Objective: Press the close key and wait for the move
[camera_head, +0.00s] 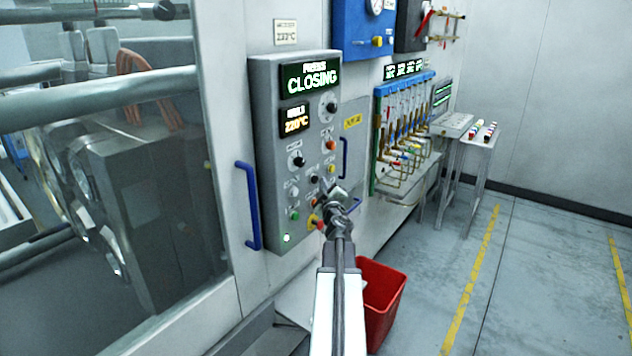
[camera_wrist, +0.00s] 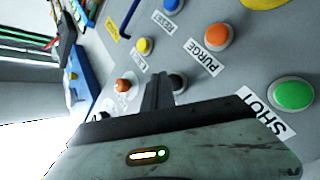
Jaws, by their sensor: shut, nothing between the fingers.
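The grey control panel (camera_head: 265,150) stands beside the machine door, and its upper display (camera_head: 310,77) reads "PRESS CLOSING". My gripper (camera_head: 326,187) is in front of the panel's lower right part, shut and empty. In the wrist view its fingertips (camera_wrist: 160,78) are at a dark key (camera_wrist: 179,83), which they partly cover. The label of that key is hidden, and I cannot tell whether the tips touch it. An orange-red key labelled PURGE (camera_wrist: 217,37) and a green one labelled SHOT (camera_wrist: 292,94) lie to the right.
A smaller display (camera_head: 296,121) reads 220°C. A blue handle (camera_head: 248,205) is on the door left of the panel. A red bin (camera_head: 385,298) stands on the floor below my arm. A rack of hoses (camera_head: 405,125) is to the right. The floor further right is clear.

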